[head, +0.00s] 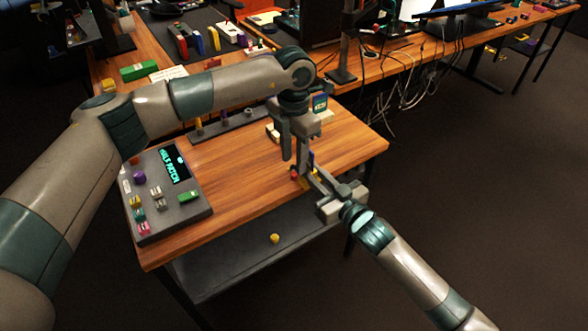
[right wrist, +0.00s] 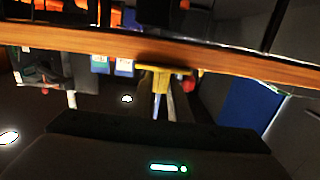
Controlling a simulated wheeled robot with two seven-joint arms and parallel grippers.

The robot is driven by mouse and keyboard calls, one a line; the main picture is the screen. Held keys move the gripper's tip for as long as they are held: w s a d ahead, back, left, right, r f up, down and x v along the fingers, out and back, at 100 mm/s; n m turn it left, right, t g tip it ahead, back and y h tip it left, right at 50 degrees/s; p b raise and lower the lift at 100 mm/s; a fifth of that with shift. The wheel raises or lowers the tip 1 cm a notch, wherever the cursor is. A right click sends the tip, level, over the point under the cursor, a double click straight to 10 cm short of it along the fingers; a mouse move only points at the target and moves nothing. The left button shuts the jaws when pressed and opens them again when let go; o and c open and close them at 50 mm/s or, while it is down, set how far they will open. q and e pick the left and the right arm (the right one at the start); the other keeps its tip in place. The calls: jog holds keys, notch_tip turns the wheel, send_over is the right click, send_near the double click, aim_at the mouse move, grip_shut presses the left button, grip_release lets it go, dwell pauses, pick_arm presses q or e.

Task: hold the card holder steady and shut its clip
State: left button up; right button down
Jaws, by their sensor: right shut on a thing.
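The card holder (head: 295,173) is a small piece at the front right edge of the table, with red, yellow and blue parts showing; most of it is hidden by my grippers. My right gripper (head: 311,177) is shut on it from the front right. In the right wrist view a yellow part of the card holder (right wrist: 168,70) shows at the table edge, at the tips of my right fingers (right wrist: 162,98). My left gripper (head: 295,152) points down just above and behind the holder, its fingers apart. The clip's state is too small to tell.
A grey control panel (head: 165,195) with a lit screen, colored buttons and blocks sits at the table's left. A grey rail with pegs (head: 228,124) and a cream block (head: 272,131) stand behind. A yellow piece (head: 275,238) lies on the lower shelf. The table (head: 235,190) is clear in the middle.

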aim_at(294, 173)
pick_arm(q)
jog(key=shift+f, duration=2.35)
jog(key=shift+c, duration=0.5)
grip_shut()
